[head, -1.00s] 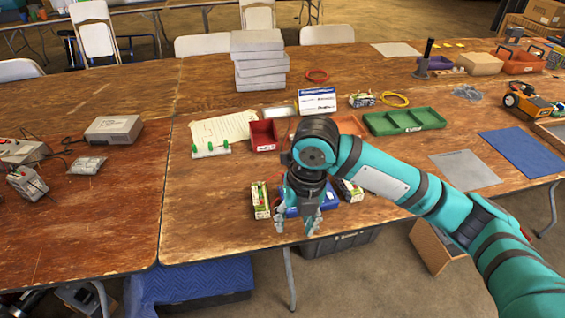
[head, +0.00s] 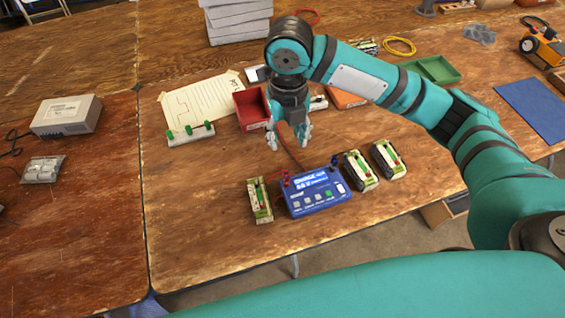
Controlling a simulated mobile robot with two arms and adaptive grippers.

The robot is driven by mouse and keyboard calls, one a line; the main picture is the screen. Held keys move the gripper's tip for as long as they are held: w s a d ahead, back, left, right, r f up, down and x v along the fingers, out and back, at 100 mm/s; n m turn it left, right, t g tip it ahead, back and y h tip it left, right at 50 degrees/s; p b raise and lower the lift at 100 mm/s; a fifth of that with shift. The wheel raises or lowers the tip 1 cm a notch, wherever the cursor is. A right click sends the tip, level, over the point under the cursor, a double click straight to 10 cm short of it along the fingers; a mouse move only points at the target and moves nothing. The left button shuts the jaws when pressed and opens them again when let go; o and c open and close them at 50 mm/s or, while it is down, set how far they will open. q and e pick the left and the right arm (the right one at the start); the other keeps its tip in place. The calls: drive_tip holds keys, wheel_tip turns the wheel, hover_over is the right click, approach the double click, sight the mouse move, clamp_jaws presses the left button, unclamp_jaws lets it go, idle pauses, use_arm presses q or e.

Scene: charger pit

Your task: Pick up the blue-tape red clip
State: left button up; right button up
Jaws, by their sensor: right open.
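My right gripper (head: 287,143) is open and points down, behind the blue charger (head: 318,200) and a little to its left in the head view. A red lead (head: 290,153) runs from near the gripper's fingers to the back of the charger. Small red and dark blue connectors (head: 285,176) show at the charger's back left corner. I cannot make out a red clip with blue tape; the gripper and arm may hide it. Nothing is visible held between the fingers. My left gripper is not in view.
Green battery packs stand left (head: 259,202) and right (head: 361,170) of the charger. A red tray (head: 249,118), a white strip with green pegs (head: 190,134) and a paper sheet (head: 195,105) lie behind, to the left. The table's front left is clear.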

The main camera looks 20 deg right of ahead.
sight(287, 173)
drive_tip(key=f, duration=0.7)
drive_tip(key=f+p, duration=0.1)
drive_tip(key=f, duration=0.3)
drive_tip(key=shift+s, duration=0.3)
drive_tip(key=f+p, duration=0.1)
drive_tip(key=f, duration=0.4)
drive_tip(key=shift+w, duration=0.2)
clamp_jaws()
